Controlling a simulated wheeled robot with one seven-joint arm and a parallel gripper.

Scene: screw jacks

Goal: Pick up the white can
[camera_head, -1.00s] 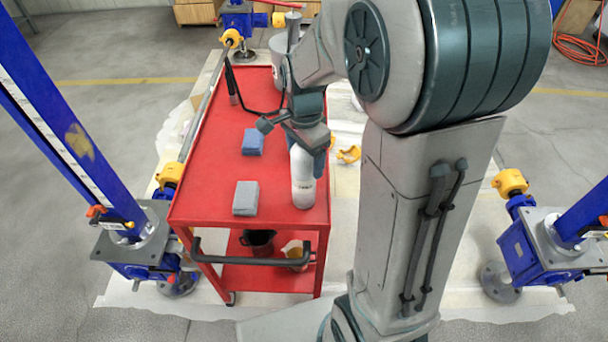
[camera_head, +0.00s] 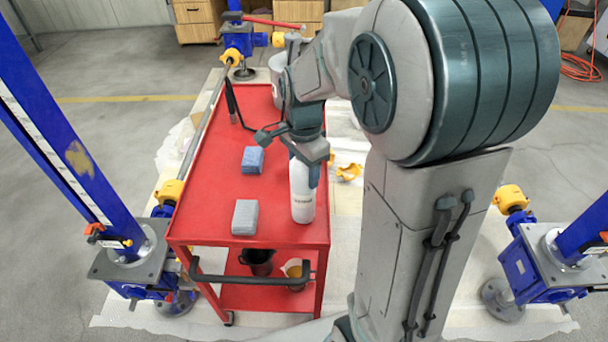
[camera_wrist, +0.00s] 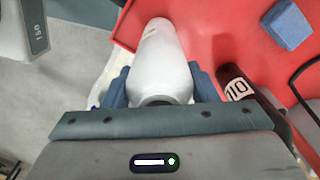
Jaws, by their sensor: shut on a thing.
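The white can (camera_head: 302,204) stands upright at the front right of the red cart's top (camera_head: 215,180). In the wrist view the can (camera_wrist: 160,58) lies between the blue fingers of my gripper (camera_wrist: 158,88), one finger on each side. My gripper also shows in the head view (camera_head: 308,165), reaching down from above onto the can's upper part. It is shut on the can. The can's top is partly hidden by the gripper. I cannot tell whether the can's base touches the cart.
A grey block (camera_head: 245,217) and a blue block (camera_head: 253,160) lie left of the can. A grey bucket (camera_head: 278,78) stands at the cart's far end. Containers sit on the lower shelf (camera_head: 250,296). Blue screw jacks (camera_head: 140,262) flank the cart.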

